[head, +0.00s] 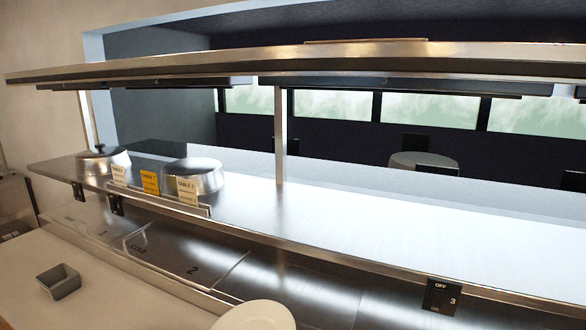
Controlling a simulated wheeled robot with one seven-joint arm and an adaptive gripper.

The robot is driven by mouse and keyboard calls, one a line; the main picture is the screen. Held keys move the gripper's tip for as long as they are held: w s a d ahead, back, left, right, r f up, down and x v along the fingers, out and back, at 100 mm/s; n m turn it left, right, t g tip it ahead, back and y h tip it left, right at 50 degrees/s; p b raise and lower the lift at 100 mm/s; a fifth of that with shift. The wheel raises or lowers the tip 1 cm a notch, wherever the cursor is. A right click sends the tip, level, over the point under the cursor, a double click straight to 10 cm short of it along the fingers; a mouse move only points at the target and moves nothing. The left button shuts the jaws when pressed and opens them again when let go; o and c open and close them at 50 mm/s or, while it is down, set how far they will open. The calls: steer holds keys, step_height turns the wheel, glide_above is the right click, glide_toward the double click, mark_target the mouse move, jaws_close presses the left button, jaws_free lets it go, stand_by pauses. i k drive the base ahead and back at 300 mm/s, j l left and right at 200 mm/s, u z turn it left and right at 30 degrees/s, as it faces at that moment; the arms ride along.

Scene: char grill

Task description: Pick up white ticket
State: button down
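Two whitish tickets stand upright in the holder (170,200) on the left part of the steel shelf. One whitish ticket (118,175) is at the left end, and the other whitish ticket (187,190) is at the right, with printed text at its top. A yellow-orange ticket (150,183) stands between them. My gripper is not in view.
Two round metal lids, a left one (103,161) and a right one (195,177), sit just behind the tickets. An overhead shelf (350,60) and its post (280,135) stand above the steel shelf (400,210). A grey container (58,281) is on the lower counter (110,300).

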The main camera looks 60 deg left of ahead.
mark_target(118, 173)
steer(key=u, duration=3.15)
steer(key=i+j+u, duration=0.3)
steer(key=j, duration=0.35)
steer(key=i+j+u, duration=0.3)
steer(key=i+j, duration=0.25)
steer(key=i+j+u, duration=0.1)
steer(key=i, duration=0.45)
steer(key=i+j+u, duration=0.1)
steer(key=i+j, duration=0.15)
steer(key=i, duration=0.35)
steer(key=i+j+u, duration=0.1)
steer(key=i, duration=0.5)
steer(key=i+z, duration=0.3)
steer(key=z, duration=0.2)
steer(key=i+j+z, duration=0.1)
steer(key=i+z, duration=0.2)
steer(key=z, duration=0.2)
steer(key=i+j+z, duration=0.2)
steer(key=z, duration=0.3)
